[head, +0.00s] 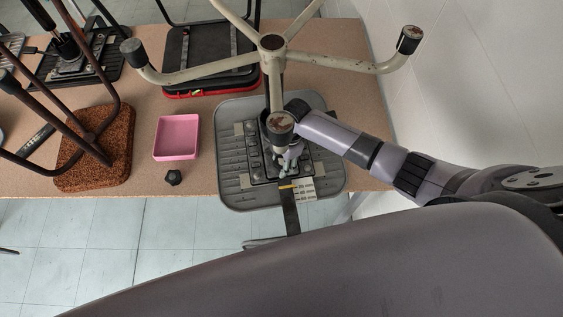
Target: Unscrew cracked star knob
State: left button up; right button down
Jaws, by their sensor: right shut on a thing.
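An upturned chair with a grey seat (231,175) lies on the table, its beige star base (335,62) up in the air. My right gripper (287,171) points down at the front of the black seat mechanism, just behind the dark bar (291,217) with its mm labels. It is shut on a small part there, which I take to be the cracked star knob; the fingers hide most of it, and no crack can be made out. A loose dark knob (174,177) lies on the table's front edge. My left gripper is out of view.
An empty pink tray (177,155) stands left of the chair. A brown speckled seat (95,165) with dark legs lies farther left, and a black and red seat (211,92) lies behind. The star base's legs overhang the work area.

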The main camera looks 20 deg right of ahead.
jog(key=n, duration=0.1)
jog(key=n+b, duration=0.1)
jog(key=n, duration=0.1)
jog(key=f+n, duration=0.1)
jog(key=shift+s+d+n+g+b, duration=0.25)
jog(key=shift+d+n+g+b, duration=0.05)
jog(key=shift+n+g+b, duration=0.1)
jog(key=n, duration=0.3)
jog(key=shift+r+h+b, duration=0.1)
jog(key=shift+h+b, duration=0.2)
jog(key=shift+b, duration=0.1)
jog(key=c, duration=1.2)
grip_release()
jog(key=shift+c, duration=0.2)
jog(key=o, duration=0.4)
jog(key=shift+w+r, duration=0.1)
jog(key=shift+r, duration=0.1)
jog(key=shift+a, duration=0.1)
jog(key=shift+w, duration=0.1)
